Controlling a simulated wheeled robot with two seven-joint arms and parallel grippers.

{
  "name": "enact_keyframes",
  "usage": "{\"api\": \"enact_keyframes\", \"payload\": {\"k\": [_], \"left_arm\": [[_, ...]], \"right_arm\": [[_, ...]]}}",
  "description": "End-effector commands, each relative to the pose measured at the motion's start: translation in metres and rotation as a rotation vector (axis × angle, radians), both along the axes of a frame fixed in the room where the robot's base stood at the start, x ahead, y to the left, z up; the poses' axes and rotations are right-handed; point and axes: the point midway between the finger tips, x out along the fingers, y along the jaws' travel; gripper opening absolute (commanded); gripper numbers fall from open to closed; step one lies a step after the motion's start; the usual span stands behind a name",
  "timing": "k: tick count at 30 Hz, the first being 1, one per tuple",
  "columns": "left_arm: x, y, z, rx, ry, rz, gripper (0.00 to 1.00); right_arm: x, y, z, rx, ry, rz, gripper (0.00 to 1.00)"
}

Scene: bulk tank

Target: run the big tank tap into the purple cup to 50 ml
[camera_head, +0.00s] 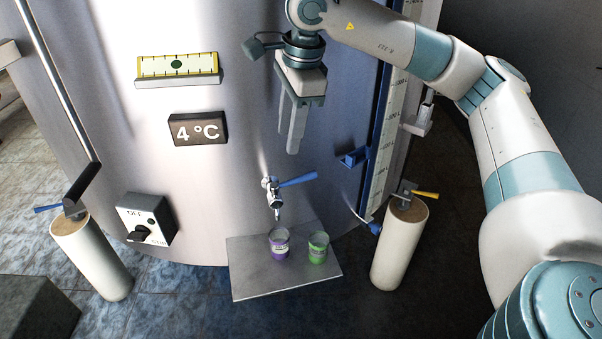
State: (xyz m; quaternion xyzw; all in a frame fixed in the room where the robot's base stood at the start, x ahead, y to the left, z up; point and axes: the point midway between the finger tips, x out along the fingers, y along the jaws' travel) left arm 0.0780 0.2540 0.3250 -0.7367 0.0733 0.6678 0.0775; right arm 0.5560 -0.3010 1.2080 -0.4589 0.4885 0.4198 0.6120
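The big tank (235,60) fills the middle of the view. Its chrome tap (271,192) has a blue lever (298,180) pointing right and slightly up. The purple cup (279,246) stands upright on the metal shelf, close below the spout (278,214). I see no clear stream, and the level in the cup is too small to read. My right gripper (290,143) points down above the tap, apart from the lever. Its fingers lie close together with nothing between them. My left gripper is not in view.
A green cup (318,247) stands right of the purple one on the shelf (260,286). Pale posts with a blue handle (48,209) and a yellow handle (425,195) flank the tank. A switch box (146,220), 4°C display (198,129) and level scale (386,140) are nearby.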

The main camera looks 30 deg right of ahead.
Motion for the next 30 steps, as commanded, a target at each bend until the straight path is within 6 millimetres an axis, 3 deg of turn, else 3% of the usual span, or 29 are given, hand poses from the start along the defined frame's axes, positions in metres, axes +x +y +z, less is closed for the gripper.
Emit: {"api": "enact_keyframes", "payload": {"k": [3, 6, 20, 30], "left_arm": [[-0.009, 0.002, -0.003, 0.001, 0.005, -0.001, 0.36], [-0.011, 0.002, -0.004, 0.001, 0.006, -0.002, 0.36], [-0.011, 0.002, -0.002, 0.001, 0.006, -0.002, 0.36], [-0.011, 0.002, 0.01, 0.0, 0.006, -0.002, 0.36]], "right_arm": [[0.001, -0.029, 0.014, -0.082, -0.014, -0.041, 0.36], [0.0, -0.038, 0.017, -0.109, -0.015, -0.053, 0.36], [0.001, -0.038, 0.014, -0.11, -0.014, -0.054, 0.36], [0.007, -0.04, -0.02, -0.109, -0.01, -0.055, 0.36]]}}
